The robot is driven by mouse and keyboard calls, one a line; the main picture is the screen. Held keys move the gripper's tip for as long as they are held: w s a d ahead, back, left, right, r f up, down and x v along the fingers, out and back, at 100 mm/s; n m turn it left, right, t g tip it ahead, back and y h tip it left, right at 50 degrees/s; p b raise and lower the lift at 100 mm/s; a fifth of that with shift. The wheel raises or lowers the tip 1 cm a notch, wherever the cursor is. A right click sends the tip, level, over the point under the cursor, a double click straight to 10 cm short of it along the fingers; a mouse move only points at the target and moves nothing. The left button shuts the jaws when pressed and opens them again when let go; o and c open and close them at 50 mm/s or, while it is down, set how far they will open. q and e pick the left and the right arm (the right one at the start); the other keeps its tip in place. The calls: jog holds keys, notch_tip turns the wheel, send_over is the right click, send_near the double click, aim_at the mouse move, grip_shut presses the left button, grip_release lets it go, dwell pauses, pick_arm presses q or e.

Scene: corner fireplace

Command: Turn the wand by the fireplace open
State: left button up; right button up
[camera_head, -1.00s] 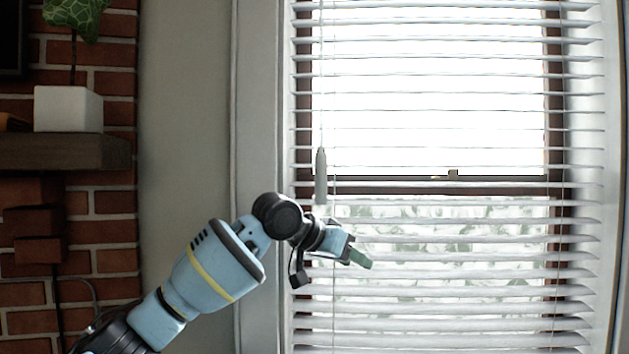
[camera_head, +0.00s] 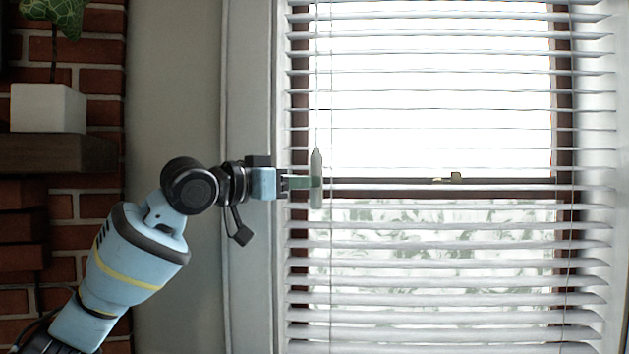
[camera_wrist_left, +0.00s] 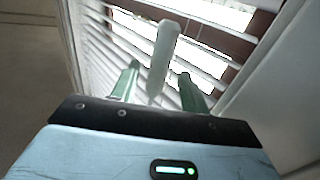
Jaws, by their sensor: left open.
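The wand's grey handle (camera_head: 316,165) hangs upright in front of the left part of the window blinds, on a thin cord or rod. My left gripper (camera_head: 316,183) is at the lower half of the handle, its green fingers level and pointing right. In the left wrist view the wand (camera_wrist_left: 163,55) stands between the two green fingertips of my left gripper (camera_wrist_left: 158,82), with gaps on both sides. The gripper is open around or just short of the wand; the exact depth is hard to tell. My right gripper is not in view.
White horizontal blinds (camera_head: 450,245) with open slats hang right behind the wand. The window frame (camera_head: 252,100) is close to my left wrist. At the left are a brick fireplace (camera_head: 105,200), a mantel (camera_head: 55,153) and a white pot (camera_head: 48,108) with a plant.

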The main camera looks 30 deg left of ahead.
aim_at(315, 209)
pick_arm(q)
jog(key=shift+x, duration=2.25)
